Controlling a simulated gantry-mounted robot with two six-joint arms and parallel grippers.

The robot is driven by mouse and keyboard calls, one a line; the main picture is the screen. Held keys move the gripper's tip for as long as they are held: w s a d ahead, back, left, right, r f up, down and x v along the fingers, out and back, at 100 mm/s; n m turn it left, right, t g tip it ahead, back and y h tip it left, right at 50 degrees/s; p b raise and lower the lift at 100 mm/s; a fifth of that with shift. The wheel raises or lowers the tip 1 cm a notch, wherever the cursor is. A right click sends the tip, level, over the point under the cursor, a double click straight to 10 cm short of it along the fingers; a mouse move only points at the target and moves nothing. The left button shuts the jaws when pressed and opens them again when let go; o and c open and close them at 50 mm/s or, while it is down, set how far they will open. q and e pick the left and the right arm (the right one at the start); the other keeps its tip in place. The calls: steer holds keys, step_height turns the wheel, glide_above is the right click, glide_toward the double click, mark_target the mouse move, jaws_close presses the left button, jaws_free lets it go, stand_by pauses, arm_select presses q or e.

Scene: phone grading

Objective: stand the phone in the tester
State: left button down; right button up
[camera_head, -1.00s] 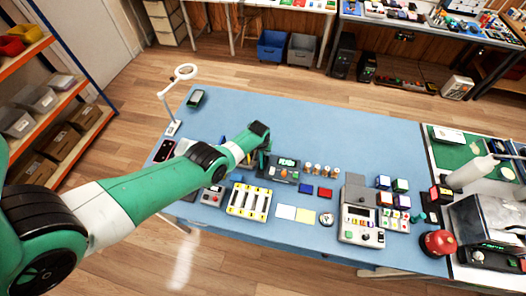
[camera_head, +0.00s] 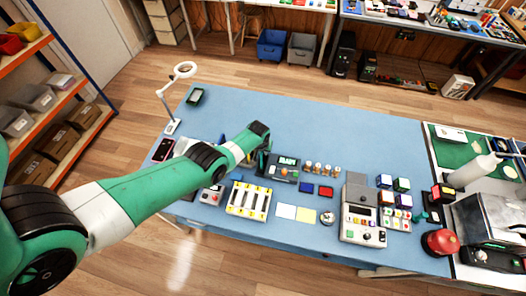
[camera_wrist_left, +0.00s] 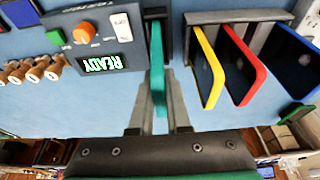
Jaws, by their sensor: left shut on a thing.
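My left gripper (camera_wrist_left: 158,108) is shut on a thin teal phone (camera_wrist_left: 158,80), seen edge-on in the left wrist view. The phone stands beside the tester (camera_wrist_left: 105,20), a dark box with an orange knob and a screen reading READY. Its far end meets a narrow grey holder at the tester's side; how deep it sits there is unclear. In the head view the left gripper (camera_head: 262,148) is at the left end of the tester (camera_head: 281,173), and the phone is mostly hidden. My right gripper is not in view.
A grey rack (camera_wrist_left: 235,16) holding yellow, red and blue phones stands close beside the gripper. Several wooden pegs (camera_wrist_left: 35,72) are on the tester's other side. A ring lamp (camera_head: 184,70) stands at the table's left. The back of the blue table (camera_head: 330,125) is clear.

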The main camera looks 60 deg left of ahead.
arm_select(q)
steer(key=shift+f, duration=0.35)
steer(key=c, duration=0.8)
jaws_free()
steer(key=shift+o, duration=0.2)
steer(key=shift+o, duration=1.4)
steer(key=shift+r+p, duration=0.55)
steer(key=shift+r, duration=0.2)
